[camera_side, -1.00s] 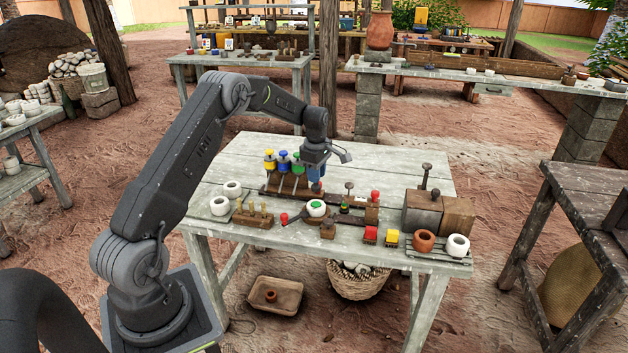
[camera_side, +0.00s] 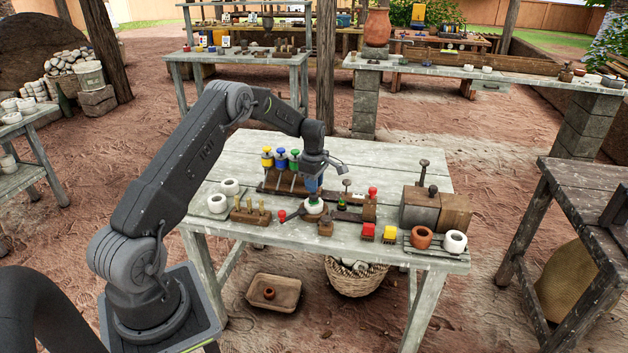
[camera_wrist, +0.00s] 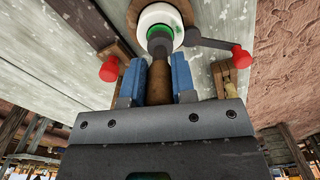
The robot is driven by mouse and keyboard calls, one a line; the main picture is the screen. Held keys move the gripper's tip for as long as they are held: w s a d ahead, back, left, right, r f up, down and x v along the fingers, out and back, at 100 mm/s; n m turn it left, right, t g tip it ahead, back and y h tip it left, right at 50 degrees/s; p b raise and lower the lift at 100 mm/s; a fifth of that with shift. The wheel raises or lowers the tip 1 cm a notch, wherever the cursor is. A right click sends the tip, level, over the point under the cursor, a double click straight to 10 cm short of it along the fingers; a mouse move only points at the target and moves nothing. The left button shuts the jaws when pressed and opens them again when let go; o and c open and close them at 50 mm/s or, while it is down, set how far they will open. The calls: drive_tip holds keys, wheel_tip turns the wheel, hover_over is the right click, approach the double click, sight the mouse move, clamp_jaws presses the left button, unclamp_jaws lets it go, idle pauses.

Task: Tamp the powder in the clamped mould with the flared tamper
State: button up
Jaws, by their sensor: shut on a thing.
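My gripper (camera_side: 313,186) hangs over the white mould (camera_side: 314,208) on the workbench. In the wrist view its blue fingers (camera_wrist: 158,80) are shut on the brown handle of the flared tamper (camera_wrist: 158,84). The tamper's grey head points at the mould (camera_wrist: 143,20), which has green powder (camera_wrist: 157,30) inside. The head overlaps the mouth of the mould; I cannot tell whether it touches the powder. A red-knobbed clamp lever (camera_side: 282,215) reaches to the mould from the left in the side view.
A rack with yellow-, blue- and green-topped tools (camera_side: 280,160) stands close behind. A brush block (camera_side: 250,214) is at the left. The bench's back is clear.

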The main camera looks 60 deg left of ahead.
drive_tip(key=shift+f, duration=0.85)
idle(1.5)
drive_tip(key=shift+r, duration=0.1)
drive_tip(key=shift+r, duration=3.5)
